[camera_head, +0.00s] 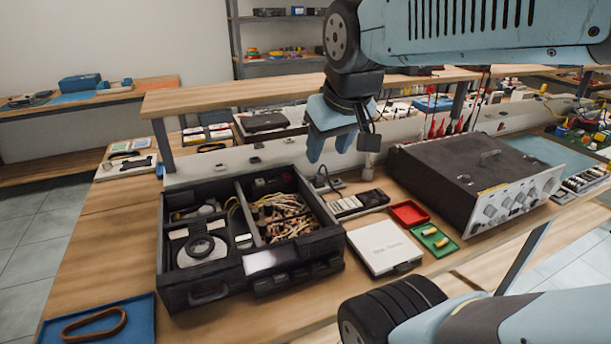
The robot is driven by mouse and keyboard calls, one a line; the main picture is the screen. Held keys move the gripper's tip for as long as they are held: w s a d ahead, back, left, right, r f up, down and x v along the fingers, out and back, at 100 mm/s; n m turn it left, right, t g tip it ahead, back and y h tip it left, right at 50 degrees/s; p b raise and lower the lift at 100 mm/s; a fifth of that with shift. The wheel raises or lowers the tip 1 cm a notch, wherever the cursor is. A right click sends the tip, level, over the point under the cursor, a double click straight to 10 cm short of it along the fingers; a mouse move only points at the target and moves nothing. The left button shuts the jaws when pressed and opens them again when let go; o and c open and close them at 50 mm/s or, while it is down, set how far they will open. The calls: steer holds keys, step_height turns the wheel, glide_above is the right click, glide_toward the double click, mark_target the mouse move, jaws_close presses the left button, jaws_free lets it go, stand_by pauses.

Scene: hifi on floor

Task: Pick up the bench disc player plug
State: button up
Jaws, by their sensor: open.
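My gripper (331,146) is above the back of the workbench, with its two pale blue fingers pointing down and apart. Nothing shows between them. Below the fingertips, a small dark plug-like piece with a thin black cord (321,181) lies by the back edge of the black case. It may be the disc player plug, but it is too small to tell. The open black case (207,292) holds a round disc-like part (201,247) at its left, possibly the disc player, and a tangle of pale leads (285,219) at its right.
A large black instrument (440,170) stands right of the gripper. A white box (383,247), red tray (409,213) and green tray (435,240) lie in front. A raised wooden shelf (245,93) runs behind. Bare bench (115,255) lies left of the case.

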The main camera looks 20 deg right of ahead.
steer(key=w+d+n+g+h, duration=0.15)
steer(key=w+n, duration=0.25)
steer(key=w, duration=0.4)
steer(key=n+g+h, duration=0.3)
steer(key=n+g, duration=0.1)
steer(key=n, duration=0.9)
glide_above(319, 174)
steer(key=a, duration=0.5)
step_height(319, 174, down, 17)
steer(key=x, duration=1.3)
steer(key=shift+w+a+f, duration=0.15)
steer(key=shift+a+f, duration=0.05)
steer(key=shift+f, duration=0.05)
steer(key=shift+y, duration=0.25)
jaws_close()
steer(key=shift+r, duration=0.1)
